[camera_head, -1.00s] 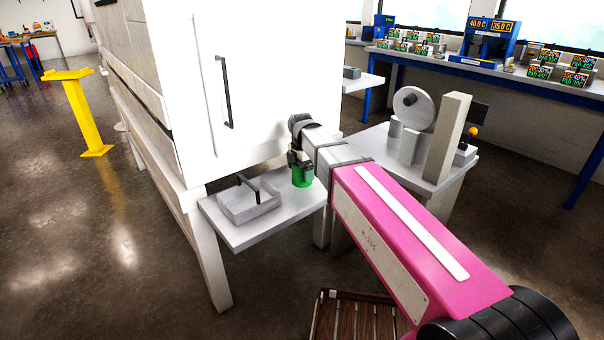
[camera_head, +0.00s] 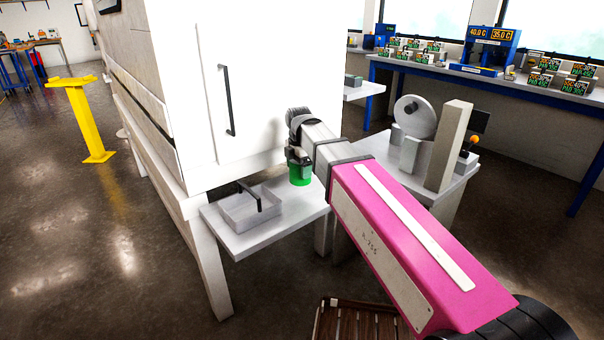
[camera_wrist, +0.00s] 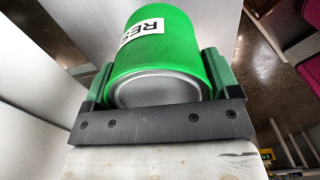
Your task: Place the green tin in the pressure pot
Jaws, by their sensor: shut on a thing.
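The green tin (camera_head: 300,174) is held in my gripper (camera_head: 299,162), above the right part of a small grey shelf on the front of a white cabinet. In the wrist view the tin (camera_wrist: 160,50) sits between the two fingers of my gripper (camera_wrist: 158,88), with a white label reading "RES" and its grey metal end facing the camera. The fingers touch it on both sides. I cannot tell whether the tin is clear of the shelf. No pressure pot can be made out for certain; a grey round-lidded apparatus (camera_head: 415,117) stands on a side table to the right.
The white cabinet (camera_head: 270,80) with a black handle rises behind the shelf (camera_head: 240,240). A grey tray with a dark handle (camera_head: 248,208) is on the shelf's left. A tall grey block (camera_head: 448,145) stands beside the round-lidded apparatus. A yellow stand (camera_head: 83,120) is at far left.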

